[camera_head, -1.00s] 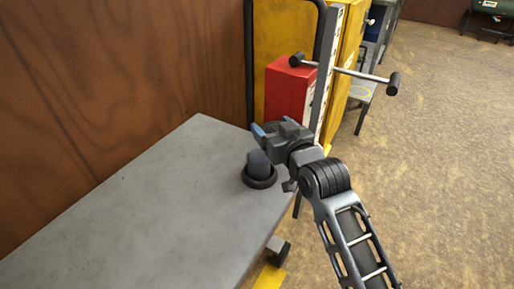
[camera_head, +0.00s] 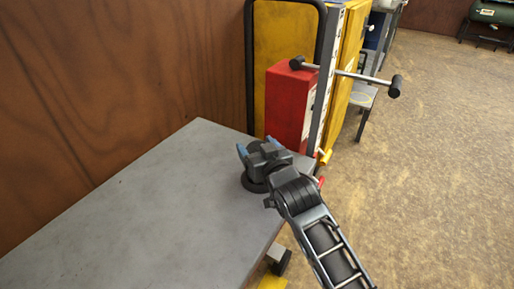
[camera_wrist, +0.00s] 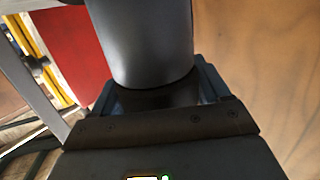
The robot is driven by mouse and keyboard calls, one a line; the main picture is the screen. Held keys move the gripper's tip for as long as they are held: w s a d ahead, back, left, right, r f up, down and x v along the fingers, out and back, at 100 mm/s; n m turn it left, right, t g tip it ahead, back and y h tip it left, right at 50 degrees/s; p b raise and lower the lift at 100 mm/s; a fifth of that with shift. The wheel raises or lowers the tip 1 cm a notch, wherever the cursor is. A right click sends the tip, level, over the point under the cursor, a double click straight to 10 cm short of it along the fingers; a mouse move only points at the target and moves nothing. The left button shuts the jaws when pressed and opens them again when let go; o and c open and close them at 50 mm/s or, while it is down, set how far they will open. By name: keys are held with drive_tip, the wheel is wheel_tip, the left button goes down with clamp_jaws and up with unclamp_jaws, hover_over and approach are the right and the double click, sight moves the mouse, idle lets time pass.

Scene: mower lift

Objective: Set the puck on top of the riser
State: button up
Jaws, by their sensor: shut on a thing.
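The puck (camera_head: 249,184) appears to be the dark round piece with a wide black base and a grey upright post, standing on the grey table near its far right corner. My gripper (camera_head: 256,147) is at the post, above the base, and hides most of it in the head view. In the wrist view the smooth dark grey post (camera_wrist: 150,45) stands between the jaws, which are shut on it. The base looks to be resting on the table or very near it; I cannot tell which. I cannot tell for sure which thing is the riser.
The grey table (camera_head: 130,210) has a wide clear top. A brown wooden wall (camera_head: 100,80) runs along its left. Beyond its far end stand a red box (camera_head: 289,105), a yellow panel and a post with a crossbar handle (camera_head: 365,77). Open floor lies to the right.

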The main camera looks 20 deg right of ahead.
drive_tip(key=shift+f, duration=0.2)
drive_tip(key=o, duration=1.1)
drive_tip(key=shift+r, duration=0.1)
drive_tip(key=shift+r, duration=0.2)
drive_tip(key=s+r+p, duration=0.1)
drive_tip(key=s+p, duration=0.1)
drive_tip(key=s, duration=1)
drive_tip(key=shift+a+r, duration=0.15)
drive_tip(key=shift+r, duration=0.15)
